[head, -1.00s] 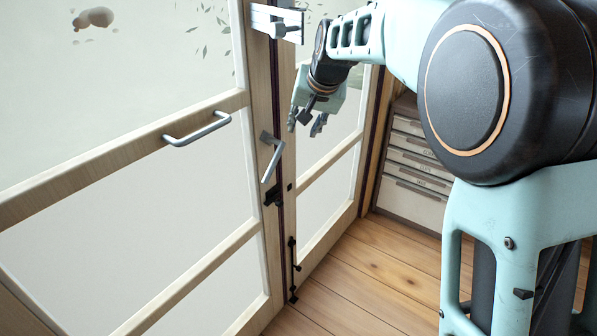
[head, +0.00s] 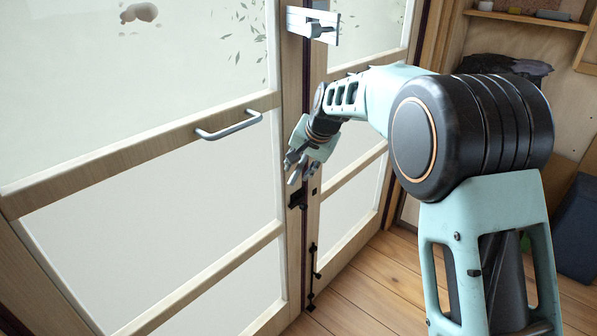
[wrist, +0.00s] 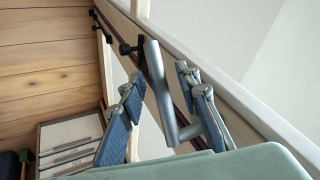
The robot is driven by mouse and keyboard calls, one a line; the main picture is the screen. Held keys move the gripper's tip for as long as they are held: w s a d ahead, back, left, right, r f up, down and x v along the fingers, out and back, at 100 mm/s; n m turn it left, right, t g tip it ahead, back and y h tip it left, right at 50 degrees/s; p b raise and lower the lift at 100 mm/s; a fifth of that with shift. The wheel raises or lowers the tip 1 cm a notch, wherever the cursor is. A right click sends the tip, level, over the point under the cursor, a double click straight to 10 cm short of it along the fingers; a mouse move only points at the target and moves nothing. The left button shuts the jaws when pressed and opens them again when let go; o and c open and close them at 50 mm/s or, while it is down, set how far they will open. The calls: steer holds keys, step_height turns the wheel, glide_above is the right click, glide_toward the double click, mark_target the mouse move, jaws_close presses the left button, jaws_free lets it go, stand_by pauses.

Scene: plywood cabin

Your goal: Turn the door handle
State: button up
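The grey metal lever handle (wrist: 157,88) is on the edge of the glazed door (head: 150,230). In the wrist view it runs between the two fingers of my gripper (wrist: 159,76), with one finger on each side. The fingers are open, and small gaps show beside the lever; contact cannot be made out. In the head view my gripper (head: 297,168) is at the door edge and covers most of the lever.
A horizontal grey pull bar (head: 228,127) is on the door left of my gripper. A white latch box (head: 313,25) sits above, and a black bolt (head: 313,275) below. Wooden floor (head: 365,295) is clear at right. Drawers (wrist: 68,145) show in the wrist view.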

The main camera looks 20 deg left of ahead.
steer(key=shift+w+a+f, duration=0.2)
steer(key=shift+f, duration=0.25)
jaws_close()
